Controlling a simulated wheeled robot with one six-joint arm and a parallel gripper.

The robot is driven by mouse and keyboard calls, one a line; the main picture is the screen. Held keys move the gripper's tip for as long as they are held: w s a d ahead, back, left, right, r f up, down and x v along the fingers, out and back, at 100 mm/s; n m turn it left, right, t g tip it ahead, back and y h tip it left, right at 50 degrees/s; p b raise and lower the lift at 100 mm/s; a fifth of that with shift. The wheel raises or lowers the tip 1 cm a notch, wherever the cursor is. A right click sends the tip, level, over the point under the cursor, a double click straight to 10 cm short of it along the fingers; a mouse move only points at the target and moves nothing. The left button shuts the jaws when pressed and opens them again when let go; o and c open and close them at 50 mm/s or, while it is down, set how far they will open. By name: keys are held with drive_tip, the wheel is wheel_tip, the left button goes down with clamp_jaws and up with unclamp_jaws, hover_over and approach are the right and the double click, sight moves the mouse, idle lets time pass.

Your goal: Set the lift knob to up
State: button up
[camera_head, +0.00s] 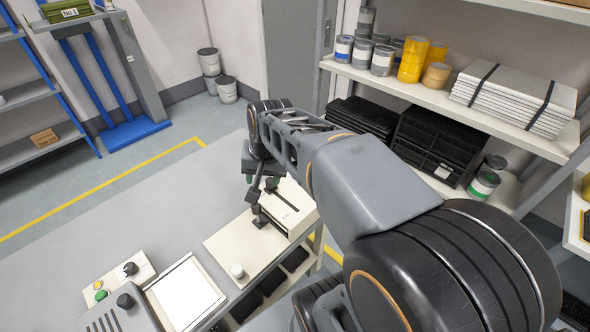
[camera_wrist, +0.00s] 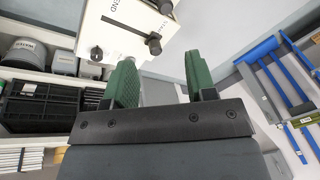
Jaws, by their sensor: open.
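My gripper (camera_wrist: 160,62) is open, with its two green-padded fingers apart and nothing between them. In the wrist view, a cream panel (camera_wrist: 120,30) lies beyond the fingertips. The lettering is partly cut off, and I cannot read a lift label. In the head view, my arm covers part of the cream machine (camera_head: 292,212), and the gripper is near it. Contact cannot be told.
A control box with a black knob (camera_head: 130,268) and coloured buttons stands at the lower left, near a white-topped tray (camera_head: 187,293). Shelves with paint cans (camera_head: 383,60) are at the right. The grey floor at left is open.

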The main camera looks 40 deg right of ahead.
drive_tip(key=w+d+f+m+y+b, duration=0.1)
drive_tip(key=w+d+f+m, duration=0.15)
drive_tip(key=d+m, duration=0.45)
drive_tip(key=w+d+f+m+y, duration=0.1)
drive_tip(key=w+d+f+m, duration=0.1)
drive_tip(key=w+d+m, duration=0.45)
drive_tip(key=d+f+m+y+b, duration=0.15)
drive_tip(key=d+m, duration=0.25)
drive_tip(key=d, duration=0.5)
drive_tip(key=shift+m, duration=0.35)
drive_tip(key=x, duration=0.9)
drive_tip(key=d+x, duration=0.1)
drive_tip(key=x, duration=0.4)
drive_tip(key=shift+s+f+p, duration=0.25)
drive_tip(key=shift+f+p, duration=0.05)
drive_tip(key=shift+p, duration=0.1)
drive_tip(key=shift+c, duration=0.2)
drive_tip(key=shift+g, duration=0.3)
drive_tip(key=c, duration=0.6)
